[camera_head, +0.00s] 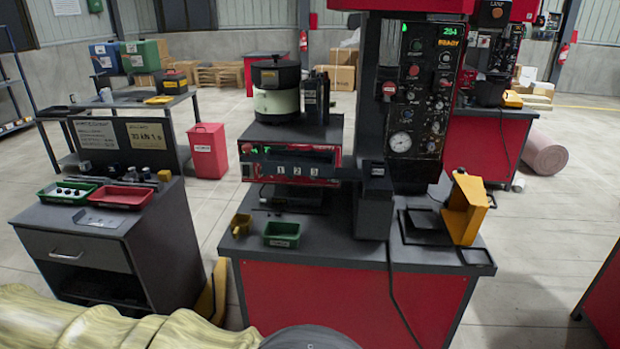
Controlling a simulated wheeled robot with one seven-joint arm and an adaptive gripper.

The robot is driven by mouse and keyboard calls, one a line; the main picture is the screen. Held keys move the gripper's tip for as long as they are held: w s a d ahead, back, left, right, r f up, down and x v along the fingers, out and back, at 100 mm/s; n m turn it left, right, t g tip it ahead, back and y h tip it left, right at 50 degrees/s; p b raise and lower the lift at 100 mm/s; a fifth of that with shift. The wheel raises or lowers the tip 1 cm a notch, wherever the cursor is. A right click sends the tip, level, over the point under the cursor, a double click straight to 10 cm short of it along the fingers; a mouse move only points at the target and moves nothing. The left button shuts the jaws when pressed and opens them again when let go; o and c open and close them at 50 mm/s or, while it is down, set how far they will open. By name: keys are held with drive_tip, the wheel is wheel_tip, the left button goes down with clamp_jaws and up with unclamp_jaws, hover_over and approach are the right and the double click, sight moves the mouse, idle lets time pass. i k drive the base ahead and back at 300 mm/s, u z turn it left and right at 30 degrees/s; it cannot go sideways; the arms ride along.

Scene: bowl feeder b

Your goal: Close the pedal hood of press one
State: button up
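The press (408,90) stands at the centre right on a red-fronted bench with a dark top (330,245). A yellow-orange hood (465,208) stands upright and tilted at the right of this bench top. It is beside a flat black frame (424,228) and looks raised, though its hinge is hard to make out. A small black rectangular frame (478,257) lies at the bench's right front corner. I see no label reading press one. My gripper is not in view.
A bowl feeder (276,90), a green bin (282,234) and a yellow scoop-like piece (241,225) are on the bench's left side. A dark cabinet (110,240) with red and green trays stands left. A yellow ribbed form (110,325) fills the lower left.

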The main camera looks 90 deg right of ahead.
sight(472, 210)
drive_tip(key=k, duration=1.45)
drive_tip(key=z, duration=3.1)
